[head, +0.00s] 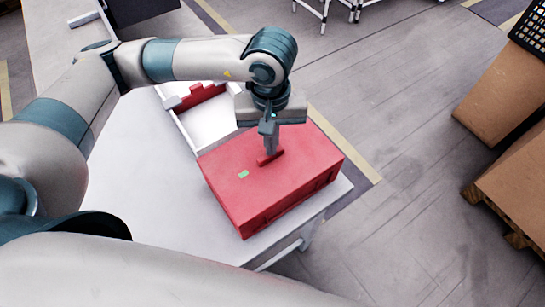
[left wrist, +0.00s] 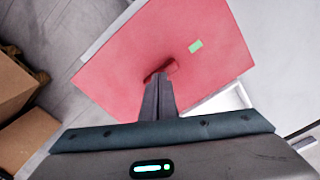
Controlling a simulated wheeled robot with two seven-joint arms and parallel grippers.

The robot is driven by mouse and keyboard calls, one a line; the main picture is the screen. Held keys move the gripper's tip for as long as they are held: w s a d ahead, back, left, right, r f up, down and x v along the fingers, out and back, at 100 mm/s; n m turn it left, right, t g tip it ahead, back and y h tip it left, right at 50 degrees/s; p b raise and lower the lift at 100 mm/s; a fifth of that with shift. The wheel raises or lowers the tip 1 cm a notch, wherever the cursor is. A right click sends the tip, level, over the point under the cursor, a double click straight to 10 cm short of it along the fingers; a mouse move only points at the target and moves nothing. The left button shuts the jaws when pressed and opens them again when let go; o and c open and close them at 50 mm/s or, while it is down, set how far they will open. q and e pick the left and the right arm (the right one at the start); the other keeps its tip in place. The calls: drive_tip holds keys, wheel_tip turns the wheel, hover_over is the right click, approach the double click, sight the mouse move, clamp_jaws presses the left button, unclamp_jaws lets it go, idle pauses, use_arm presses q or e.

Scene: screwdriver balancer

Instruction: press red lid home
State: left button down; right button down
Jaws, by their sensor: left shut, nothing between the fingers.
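A red box with a red lid (head: 290,175) stands on the white table at its near right corner. The lid also fills much of the left wrist view (left wrist: 120,60). It has a small raised red handle (head: 270,157) and a green mark (head: 243,174). My left gripper (head: 270,151) is shut and empty, pointing down at the lid beside the handle. In the left wrist view its fingertips (left wrist: 158,80) are at the handle; I cannot tell whether they touch it. Whether the lid sits fully down is not clear. My right gripper is not in view.
A white tray (head: 213,127) with a red piece (head: 200,96) in it adjoins the box. The white table (head: 135,160) is clear to the left. Cardboard boxes (head: 510,85) on a pallet stand on the floor at the right.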

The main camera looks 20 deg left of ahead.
use_arm(q)
drive_tip(key=shift+r, duration=0.15)
drive_tip(key=shift+r+p, duration=0.5)
drive_tip(key=shift+r, duration=1.9)
